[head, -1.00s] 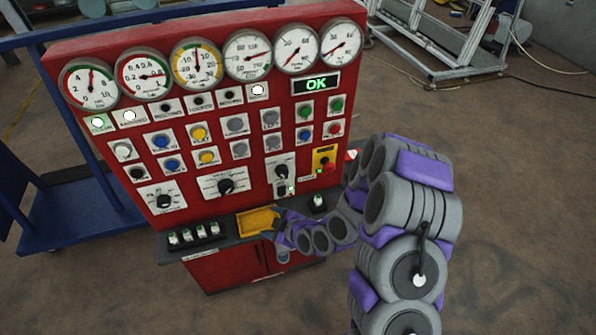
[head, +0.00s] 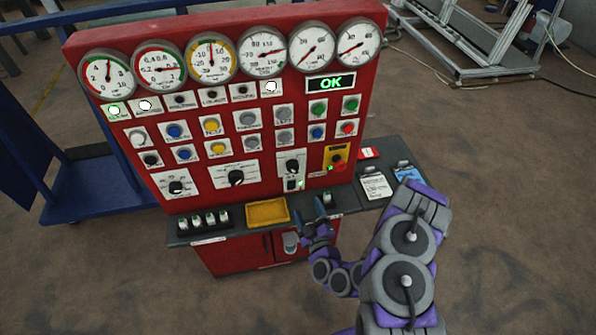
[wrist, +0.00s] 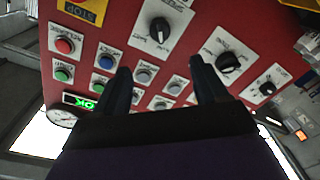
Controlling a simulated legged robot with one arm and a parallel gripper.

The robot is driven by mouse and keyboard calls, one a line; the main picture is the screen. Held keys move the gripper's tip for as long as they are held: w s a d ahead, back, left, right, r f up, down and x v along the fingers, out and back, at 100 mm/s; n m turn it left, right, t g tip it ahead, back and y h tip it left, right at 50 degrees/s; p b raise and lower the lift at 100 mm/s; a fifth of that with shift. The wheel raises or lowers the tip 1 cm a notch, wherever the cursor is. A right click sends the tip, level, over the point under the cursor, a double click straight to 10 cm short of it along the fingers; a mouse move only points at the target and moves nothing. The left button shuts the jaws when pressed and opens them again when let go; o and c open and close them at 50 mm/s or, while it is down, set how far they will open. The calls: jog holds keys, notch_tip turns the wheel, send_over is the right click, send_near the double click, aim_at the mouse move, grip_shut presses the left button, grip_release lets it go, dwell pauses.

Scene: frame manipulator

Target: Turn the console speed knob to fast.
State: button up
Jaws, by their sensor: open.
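The red console (head: 110,60) has three black rotary knobs low on its panel: a left knob (head: 177,187), a middle knob (head: 236,177) and a right knob (head: 292,167). Their labels are too small to read, so I cannot tell which is the speed knob. In the wrist view, where the panel appears upside down, the right knob (wrist: 160,30), middle knob (wrist: 228,62) and left knob (wrist: 267,88) lie beyond the fingertips. My gripper (head: 309,210) is open and empty, below the right knob in the head view and apart from the panel. Its two dark fingers also show in the wrist view (wrist: 160,66).
A yellow tray (head: 267,212) and several small switches (head: 204,220) sit on the ledge below the panel. A yellow stop plate with a red button (head: 338,163) is right of the right knob. Clipboards (head: 376,187) lie on the right shelf. A blue cart (head: 80,210) stands left.

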jog(key=w+a+b, duration=0.2)
jog(key=b, duration=0.6)
send_near(294, 172)
jog(key=a+x, duration=0.1)
jog(key=x, duration=0.5)
jog(key=d+x, duration=0.1)
jog(key=x, duration=0.1)
jog(key=shift+w+b, duration=0.35)
jog(key=shift+w, duration=0.1)
jog(key=shift+w+a, duration=0.4)
jog(key=shift+w, duration=0.1)
jog(key=shift+d, duration=0.15)
jog(key=shift+d, duration=0.1)
jog(key=c, duration=1)
